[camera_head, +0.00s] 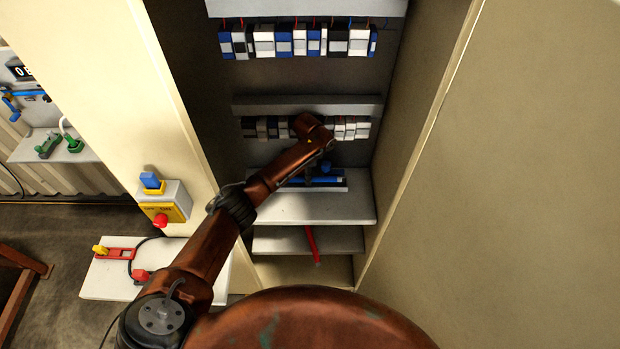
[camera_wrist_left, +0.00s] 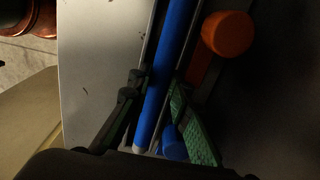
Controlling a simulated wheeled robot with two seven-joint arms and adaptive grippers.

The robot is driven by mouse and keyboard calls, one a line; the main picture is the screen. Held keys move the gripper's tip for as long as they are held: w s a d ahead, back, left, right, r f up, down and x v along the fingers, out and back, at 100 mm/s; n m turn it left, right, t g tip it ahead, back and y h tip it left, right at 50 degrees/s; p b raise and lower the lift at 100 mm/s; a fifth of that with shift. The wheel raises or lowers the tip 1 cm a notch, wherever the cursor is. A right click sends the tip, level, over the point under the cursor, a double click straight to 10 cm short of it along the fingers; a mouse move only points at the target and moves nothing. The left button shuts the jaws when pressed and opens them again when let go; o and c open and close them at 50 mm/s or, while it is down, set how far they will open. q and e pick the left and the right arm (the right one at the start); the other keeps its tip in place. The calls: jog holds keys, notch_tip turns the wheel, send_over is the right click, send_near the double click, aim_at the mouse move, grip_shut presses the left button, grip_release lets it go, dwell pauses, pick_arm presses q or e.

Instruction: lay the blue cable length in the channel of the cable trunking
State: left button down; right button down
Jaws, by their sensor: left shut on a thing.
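The blue cable length (camera_wrist_left: 170,60) runs lengthwise through the left wrist view, with a pale end low in the picture. In the head view it is a blue strip (camera_head: 334,180) on the cabinet's upper shelf. The cable trunking (camera_head: 318,188) is a pale narrow strip there; its thin walls (camera_wrist_left: 153,40) show along both sides of the cable. The cable lines up with the channel; I cannot tell whether it rests on the floor. My left gripper (camera_wrist_left: 155,110) is shut on the cable, its fingers either side. In the head view the arm partly hides it. My right gripper is out of view.
The shelf (camera_head: 340,208) sits in an open cabinet, under rows of terminal modules (camera_head: 300,42). An orange round-headed part (camera_wrist_left: 228,34) is close beside the trunking. A red rod (camera_head: 312,244) stands below. A yellow switch box (camera_head: 164,210) is on the cabinet's left face.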

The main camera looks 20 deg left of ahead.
pick_arm(q)
jog(key=shift+f, duration=0.1)
jog(key=shift+f, duration=0.3)
jog(key=shift+s+f, duration=0.1)
jog(key=shift+f, duration=0.1)
